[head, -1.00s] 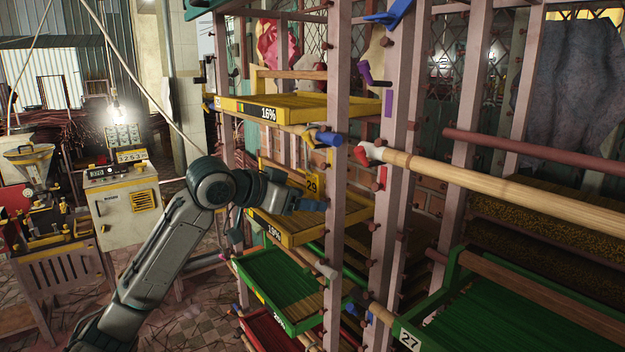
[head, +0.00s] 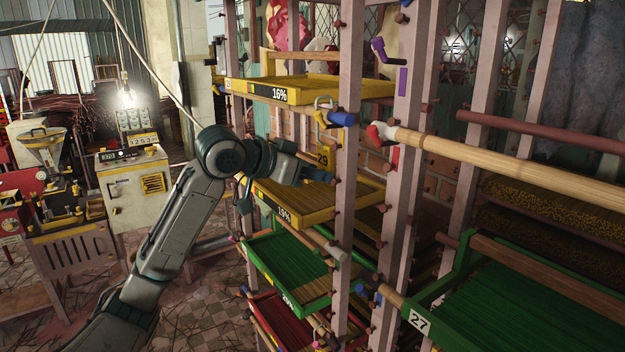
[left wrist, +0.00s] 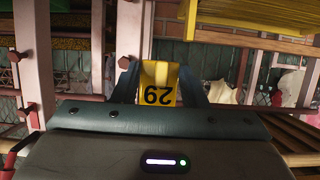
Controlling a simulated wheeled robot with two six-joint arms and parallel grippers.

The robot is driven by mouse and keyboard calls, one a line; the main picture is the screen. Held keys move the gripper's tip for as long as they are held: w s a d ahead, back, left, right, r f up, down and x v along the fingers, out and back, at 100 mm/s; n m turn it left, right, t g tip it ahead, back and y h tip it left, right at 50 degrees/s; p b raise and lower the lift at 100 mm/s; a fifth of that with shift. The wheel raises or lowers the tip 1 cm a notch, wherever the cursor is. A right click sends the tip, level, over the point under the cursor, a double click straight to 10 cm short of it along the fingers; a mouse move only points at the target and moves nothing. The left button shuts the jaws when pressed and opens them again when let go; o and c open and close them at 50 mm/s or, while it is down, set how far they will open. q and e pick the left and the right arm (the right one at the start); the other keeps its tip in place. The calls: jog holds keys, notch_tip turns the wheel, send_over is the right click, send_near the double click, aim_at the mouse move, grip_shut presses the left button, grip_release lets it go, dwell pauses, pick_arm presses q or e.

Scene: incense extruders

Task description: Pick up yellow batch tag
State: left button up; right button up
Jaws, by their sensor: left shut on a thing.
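The yellow batch tag (head: 323,158), marked 29, is at the rack between the 16% and 19% yellow trays. In the left wrist view, the tag (left wrist: 158,84) sits between the two fingers with its number upside down. My left gripper (head: 325,177) reaches in from the left above the 19% tray and is shut on the tag. Its fingertips are partly hidden near a rack post. My right gripper is not in view.
The yellow 16% tray (head: 310,88) is above the gripper and the yellow 19% tray (head: 315,212) is below. A pink rack post (head: 346,130) stands close to the fingertips. A long wooden pole (head: 500,158) crosses at right. A green tray (head: 500,305) is lower right.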

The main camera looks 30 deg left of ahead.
pick_arm(q)
jog(key=shift+r, duration=0.5)
jog(key=s+f+b+v, duration=0.1)
jog(key=f+b+v, duration=0.1)
jog(key=b+v, duration=0.6)
jog(key=s+f+b+v, duration=0.1)
jog(key=b+v, duration=0.7)
jog(key=v, duration=0.9)
jog(key=shift+d+f, duration=0.35)
jog(key=shift+f, duration=0.4)
